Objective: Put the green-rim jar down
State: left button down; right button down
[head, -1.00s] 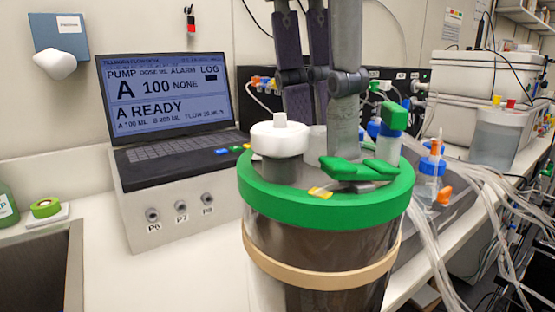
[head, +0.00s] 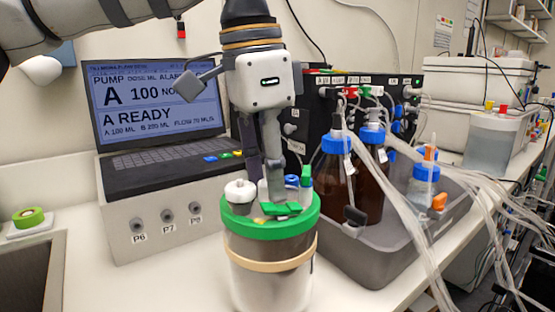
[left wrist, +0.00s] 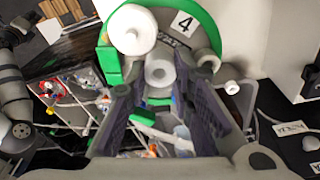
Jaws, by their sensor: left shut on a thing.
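The green-rim jar (head: 270,257) is upright in the head view, with a green rim, a tan band, dark contents above and a pale lower part. My left gripper (head: 262,197) points down from above and is shut on a fitting at the middle of its lid. The lid also carries a white cap and green and blue caps. In the left wrist view the green rim (left wrist: 207,25), a label "4" and a round white cap (left wrist: 131,30) show beyond my fingers. The jar's base is near the frame's lower edge; I cannot tell whether it touches the white bench (head: 185,283).
Behind the jar stands a pump box with a laptop (head: 155,105). To the right, a grey tray (head: 372,268) holds brown bottles (head: 369,178) with blue caps. Clear tubes (head: 405,225) hang over its right side. Bare bench lies left of the jar.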

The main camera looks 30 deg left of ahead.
pick_arm(q)
notch_tip(320, 180, down, 3)
jog(key=shift+w+a+f, duration=0.1)
jog(key=shift+w, duration=0.05)
pick_arm(e)
jog(key=shift+s+f, duration=0.3)
jog(key=shift+w+r, duration=0.1)
jog(key=shift+r, duration=0.05)
pick_arm(q)
jog(key=c, duration=1.4)
grip_release()
jog(key=shift+f, duration=0.15)
jog(key=r, duration=0.4)
jog(key=s+r, duration=0.1)
jog(key=r, duration=0.3)
jog(key=a+r+p, duration=0.1)
jog(key=r, duration=0.3)
jog(key=shift+s, duration=0.15)
pick_arm(e)
jog(key=shift+w+r+t, duration=0.4)
jog(key=shift+w+r, duration=0.45)
jog(key=shift+w, duration=0.1)
